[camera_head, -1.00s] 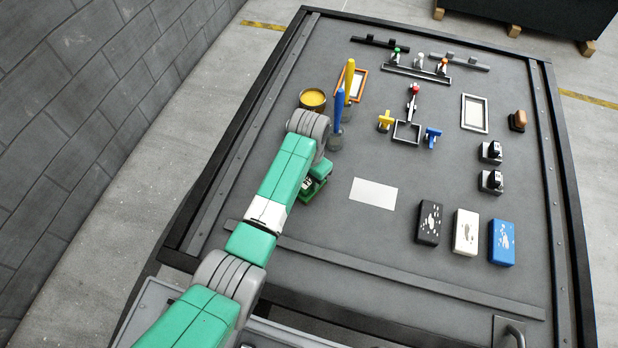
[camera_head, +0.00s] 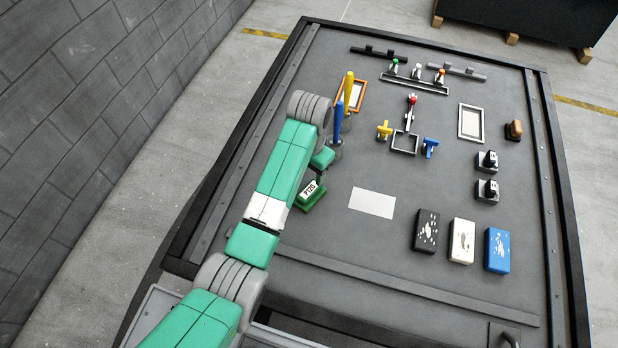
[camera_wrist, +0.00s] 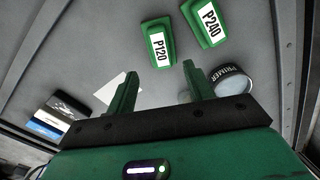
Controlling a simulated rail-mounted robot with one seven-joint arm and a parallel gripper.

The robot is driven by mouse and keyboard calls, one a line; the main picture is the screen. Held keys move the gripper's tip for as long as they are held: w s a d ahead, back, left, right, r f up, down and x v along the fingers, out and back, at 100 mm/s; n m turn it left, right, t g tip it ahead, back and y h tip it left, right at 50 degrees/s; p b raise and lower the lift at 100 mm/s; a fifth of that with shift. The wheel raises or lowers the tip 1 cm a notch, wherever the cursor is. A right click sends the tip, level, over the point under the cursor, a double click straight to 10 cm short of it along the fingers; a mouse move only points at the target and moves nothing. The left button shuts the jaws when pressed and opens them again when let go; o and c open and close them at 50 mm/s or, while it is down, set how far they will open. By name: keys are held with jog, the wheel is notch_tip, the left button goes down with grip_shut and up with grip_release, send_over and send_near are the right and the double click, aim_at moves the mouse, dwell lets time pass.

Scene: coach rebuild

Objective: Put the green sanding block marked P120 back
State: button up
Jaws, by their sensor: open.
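The green sanding block marked P120 (camera_head: 311,193) sits on the dark bench top, right beside my arm in the head view. In the wrist view, the P120 block (camera_wrist: 158,44) lies beyond my fingertips, with its white label facing up. A second green block, marked P240 (camera_wrist: 206,22), sits to its right, apart from it. My gripper (camera_wrist: 161,72) is open and empty, with its fingers spread and not touching either block.
A primer tin (camera_wrist: 232,82) stands close by my right finger in the wrist view. Tall blue (camera_head: 338,122) and yellow (camera_head: 348,92) handles stand behind. A white sheet (camera_head: 372,202) lies to the right. Black, white (camera_head: 462,240) and blue blocks stand near the front right.

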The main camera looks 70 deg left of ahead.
notch_tip(320, 180, up, 3)
jog(key=shift+r, duration=0.1)
dwell(0.4)
